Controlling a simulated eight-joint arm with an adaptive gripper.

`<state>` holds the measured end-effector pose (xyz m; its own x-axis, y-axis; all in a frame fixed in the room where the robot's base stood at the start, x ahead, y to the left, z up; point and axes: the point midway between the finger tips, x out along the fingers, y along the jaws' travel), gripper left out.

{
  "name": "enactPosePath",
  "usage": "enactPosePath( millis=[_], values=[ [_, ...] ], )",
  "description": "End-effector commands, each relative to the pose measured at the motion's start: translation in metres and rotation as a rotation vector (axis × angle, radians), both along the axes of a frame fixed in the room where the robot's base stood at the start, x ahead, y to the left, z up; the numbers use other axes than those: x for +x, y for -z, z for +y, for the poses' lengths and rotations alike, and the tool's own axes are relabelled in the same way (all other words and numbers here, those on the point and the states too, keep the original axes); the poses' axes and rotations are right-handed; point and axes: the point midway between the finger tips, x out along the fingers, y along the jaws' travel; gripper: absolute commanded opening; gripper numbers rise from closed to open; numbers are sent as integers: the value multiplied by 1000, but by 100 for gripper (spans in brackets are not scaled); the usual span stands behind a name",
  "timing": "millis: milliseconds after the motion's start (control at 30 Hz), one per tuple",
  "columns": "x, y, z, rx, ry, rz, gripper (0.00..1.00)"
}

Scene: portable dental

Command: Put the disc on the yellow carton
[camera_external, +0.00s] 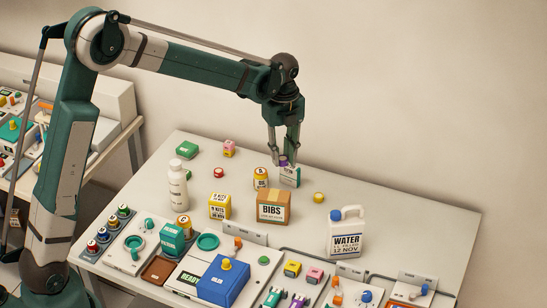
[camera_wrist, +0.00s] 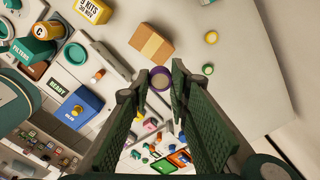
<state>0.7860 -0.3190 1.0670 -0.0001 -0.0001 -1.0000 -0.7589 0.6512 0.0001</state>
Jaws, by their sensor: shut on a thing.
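My gripper (camera_external: 284,152) points down over the back middle of the table, shut on a small purple disc (camera_external: 284,161). In the wrist view the disc (camera_wrist: 160,79) shows as a purple ring with a paler middle, between the tips of my gripper (camera_wrist: 161,84). The yellow carton (camera_external: 220,208), with black lettering, stands on the table to the left and nearer the camera, apart from my gripper. Its lettered side also shows at the top of the wrist view (camera_wrist: 94,10). The fingers partly hide the disc.
A white bottle (camera_external: 178,187) stands left of the yellow carton. A water jug (camera_external: 346,234) stands right. The table's back right is mostly clear.

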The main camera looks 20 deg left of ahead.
Motion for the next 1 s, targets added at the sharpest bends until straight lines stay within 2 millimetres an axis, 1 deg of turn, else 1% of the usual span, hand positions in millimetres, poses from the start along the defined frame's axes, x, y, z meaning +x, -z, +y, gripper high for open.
enactPosePath(
  millis=[33,100,300,400,500,700,833,1000],
  values=[
    [-3,-2,19,0,-6,0,14],
    [-8,-2,42,0,-11,0,14],
    [-25,-2,104,0,-21,0,14],
    [-34,-1,129,0,-25,0,14],
    [-42,0,149,0,-27,0,14],
    [-55,0,177,0,-32,0,14],
    [-63,1,192,0,-35,0,14],
    [-61,22,189,0,-33,0,14]
  ],
)
